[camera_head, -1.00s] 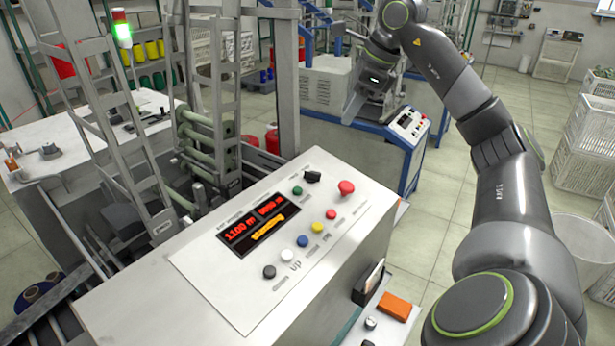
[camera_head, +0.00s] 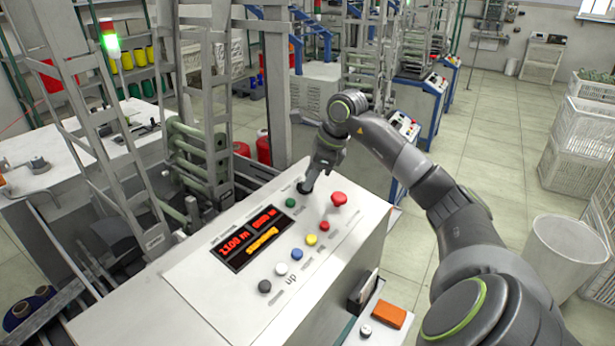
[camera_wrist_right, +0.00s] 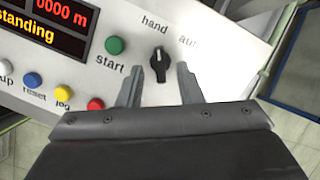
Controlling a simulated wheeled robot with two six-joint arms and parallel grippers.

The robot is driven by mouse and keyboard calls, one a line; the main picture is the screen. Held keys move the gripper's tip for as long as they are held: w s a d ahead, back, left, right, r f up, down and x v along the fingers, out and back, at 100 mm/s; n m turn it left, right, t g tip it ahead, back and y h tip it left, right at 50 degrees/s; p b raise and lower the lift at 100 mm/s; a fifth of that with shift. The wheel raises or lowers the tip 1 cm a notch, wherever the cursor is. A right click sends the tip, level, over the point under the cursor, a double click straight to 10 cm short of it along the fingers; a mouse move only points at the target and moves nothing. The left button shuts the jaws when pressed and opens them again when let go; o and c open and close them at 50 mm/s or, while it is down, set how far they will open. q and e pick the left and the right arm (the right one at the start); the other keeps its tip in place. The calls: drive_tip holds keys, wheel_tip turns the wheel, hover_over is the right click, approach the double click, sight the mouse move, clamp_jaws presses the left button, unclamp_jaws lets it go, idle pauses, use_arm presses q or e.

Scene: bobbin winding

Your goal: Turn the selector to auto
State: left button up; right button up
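The selector (camera_wrist_right: 157,65) is a black knob on the white sloped panel (camera_wrist_right: 225,45). In the right wrist view its pointer is toward the "hand" label (camera_wrist_right: 154,24); the "auto" label (camera_wrist_right: 187,42) is to the right. My right gripper (camera_wrist_right: 159,75) is open, with one finger on each side of the knob and gaps showing on both sides. In the head view my right gripper (camera_head: 312,182) is down at the selector and mostly covers it. My left gripper is not in view.
The green start button (camera_head: 290,202) is just left of the selector. A red mushroom button (camera_head: 339,199) stands to its right. Several coloured buttons and a lit display (camera_head: 250,238) are lower on the panel. An orange block (camera_head: 389,315) lies on a low shelf.

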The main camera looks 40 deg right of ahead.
drive_tip(key=shift+x, duration=1.2)
clamp_jaws()
